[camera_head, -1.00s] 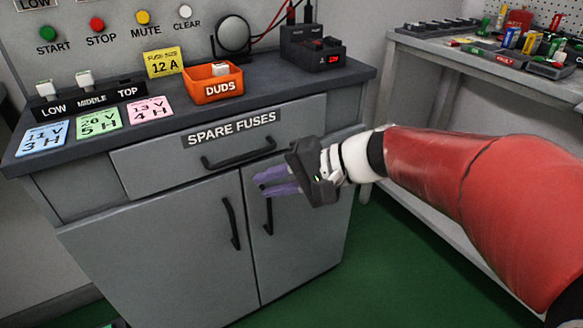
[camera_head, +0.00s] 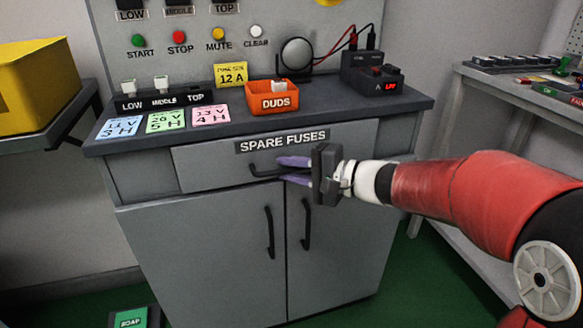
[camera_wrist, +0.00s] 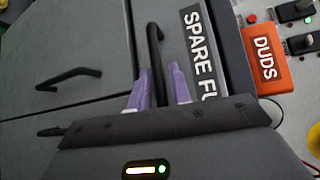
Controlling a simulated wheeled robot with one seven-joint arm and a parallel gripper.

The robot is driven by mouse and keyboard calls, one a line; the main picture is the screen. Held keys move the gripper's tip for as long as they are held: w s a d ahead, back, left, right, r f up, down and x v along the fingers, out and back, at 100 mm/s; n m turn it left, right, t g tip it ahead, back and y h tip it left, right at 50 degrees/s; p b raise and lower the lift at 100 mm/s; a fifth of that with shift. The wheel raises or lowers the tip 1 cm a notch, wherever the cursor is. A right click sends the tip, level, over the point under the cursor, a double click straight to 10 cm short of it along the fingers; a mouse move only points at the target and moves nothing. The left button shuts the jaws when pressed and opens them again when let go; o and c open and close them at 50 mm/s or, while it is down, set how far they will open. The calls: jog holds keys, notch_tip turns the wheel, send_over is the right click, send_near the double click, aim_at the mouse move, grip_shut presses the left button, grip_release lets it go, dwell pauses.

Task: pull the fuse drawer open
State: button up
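The fuse drawer (camera_head: 205,175), labelled SPARE FUSES, is the wide grey front under the countertop, and it looks closed. Its black bar handle (camera_head: 263,171) runs below the label, and its right part is hidden by my gripper. My gripper (camera_head: 284,170) comes from the right, with one purple finger above the handle bar and one below. In the wrist view, the handle (camera_wrist: 154,45) runs into the gap between the two spread purple fingers (camera_wrist: 161,86). The gripper is open around the handle, and I cannot tell whether either finger touches it.
Two cupboard doors (camera_head: 235,255) with vertical black handles lie below the drawer. On the countertop stand an orange DUDS bin (camera_head: 272,97), coloured cards and a black device (camera_head: 373,78). A side bench (camera_head: 520,95) stands at right, and a yellow box (camera_head: 38,85) at left.

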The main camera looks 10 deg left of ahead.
grip_shut()
dwell(0.3)
